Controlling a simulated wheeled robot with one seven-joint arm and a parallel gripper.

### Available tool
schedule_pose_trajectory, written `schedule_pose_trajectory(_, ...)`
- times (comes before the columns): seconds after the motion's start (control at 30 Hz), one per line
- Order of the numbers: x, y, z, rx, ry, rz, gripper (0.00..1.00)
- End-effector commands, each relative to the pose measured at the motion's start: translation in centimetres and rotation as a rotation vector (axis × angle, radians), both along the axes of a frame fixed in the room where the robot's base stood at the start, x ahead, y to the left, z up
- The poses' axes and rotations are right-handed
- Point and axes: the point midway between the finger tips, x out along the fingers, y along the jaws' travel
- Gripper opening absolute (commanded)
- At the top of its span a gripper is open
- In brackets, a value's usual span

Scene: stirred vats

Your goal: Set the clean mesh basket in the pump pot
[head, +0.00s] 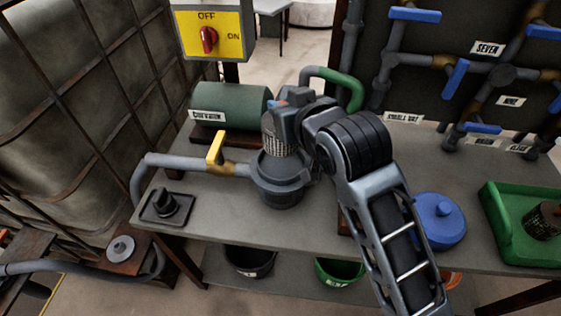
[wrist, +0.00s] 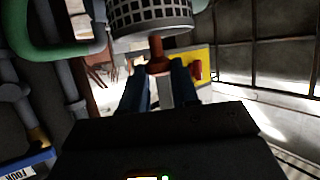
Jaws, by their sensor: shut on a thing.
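My gripper (head: 290,102) is shut on the clean mesh basket (head: 276,140) and holds it upright over the pump pot. In the wrist view the fingers (wrist: 161,78) close on the basket's red-brown knob, and the pale mesh basket (wrist: 150,14) shows at the top edge. The dark grey pump pot (head: 278,190) stands on the bench with its mouth up, joined to a pipe on its left. The basket's lower end overlaps the pot's mouth in the head view; I cannot tell whether it is inside the rim.
A yellow-handled valve (head: 215,150) is left of the pot, with a green pump motor (head: 228,104) behind. A black fitting on a pad (head: 167,207) lies front left. Right are a blue lid (head: 440,222) and a green tray (head: 497,212) holding a dark mesh basket (head: 545,220).

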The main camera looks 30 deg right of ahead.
Motion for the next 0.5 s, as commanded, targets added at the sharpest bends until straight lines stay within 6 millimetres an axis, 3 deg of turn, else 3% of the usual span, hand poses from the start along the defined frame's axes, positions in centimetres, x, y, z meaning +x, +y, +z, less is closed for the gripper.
schedule_pose_trajectory(0.03,-0.1,0.0,-1.6,0.000,0.007,-0.001,0.00)
schedule_pose_trajectory(0.3,0.0,0.0,-7.9,-0.001,0.004,-0.001,0.00)
schedule_pose_trajectory(0.5,0.0,0.0,-10.4,0.000,0.000,0.000,0.00)
